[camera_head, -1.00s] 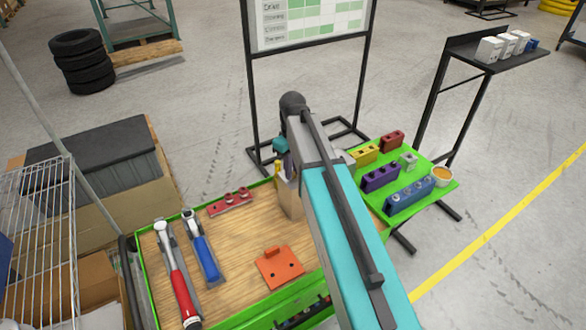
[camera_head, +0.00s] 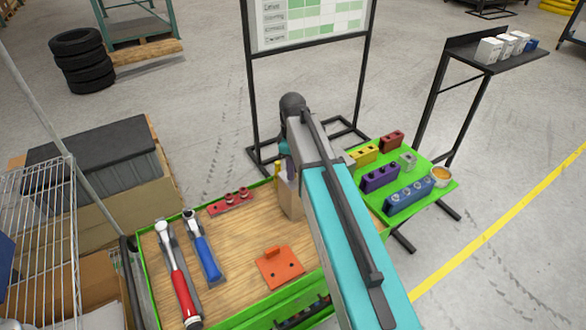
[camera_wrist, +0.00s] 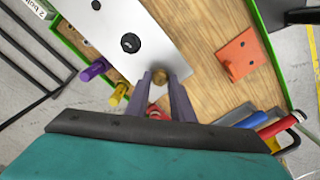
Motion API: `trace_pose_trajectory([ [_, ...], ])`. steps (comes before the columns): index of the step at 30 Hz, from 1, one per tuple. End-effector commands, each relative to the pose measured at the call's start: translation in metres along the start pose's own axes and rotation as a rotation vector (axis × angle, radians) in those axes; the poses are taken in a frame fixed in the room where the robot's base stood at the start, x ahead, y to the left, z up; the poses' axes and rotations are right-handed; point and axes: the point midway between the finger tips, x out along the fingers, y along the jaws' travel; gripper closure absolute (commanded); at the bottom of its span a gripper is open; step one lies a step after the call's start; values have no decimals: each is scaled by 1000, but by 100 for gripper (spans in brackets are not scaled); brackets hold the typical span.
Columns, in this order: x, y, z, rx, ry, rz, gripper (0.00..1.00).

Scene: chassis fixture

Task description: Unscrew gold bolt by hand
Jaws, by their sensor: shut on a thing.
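The gold bolt (camera_wrist: 159,76) shows in the wrist view, at the near edge of a silver metal block (camera_wrist: 125,22) with dark holes. My gripper (camera_wrist: 161,80) has its two purple-grey fingers on either side of the bolt head and is shut on it. The bolt's shank is hidden, so I cannot tell how deep it sits. In the head view, my arm hides the bolt and most of the fixture; only a pale side of the block (camera_head: 289,197) shows beside the arm.
The wooden bench top (camera_head: 233,250) holds an orange plate (camera_head: 279,267), a red rail (camera_head: 230,202), a red-handled tool (camera_head: 184,292) and a blue-handled tool (camera_head: 206,256). A green side tray (camera_head: 433,203) carries coloured socket holders and a small cup. Purple and yellow cylinders (camera_wrist: 92,71) lie beside the block.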

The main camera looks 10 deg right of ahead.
Motion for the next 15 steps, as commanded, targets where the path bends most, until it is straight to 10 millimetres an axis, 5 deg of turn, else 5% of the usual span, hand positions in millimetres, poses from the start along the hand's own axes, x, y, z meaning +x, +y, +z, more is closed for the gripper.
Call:
trace_pose_trajectory([
  [15,-1,0,0,-340,0,-1,100],
])
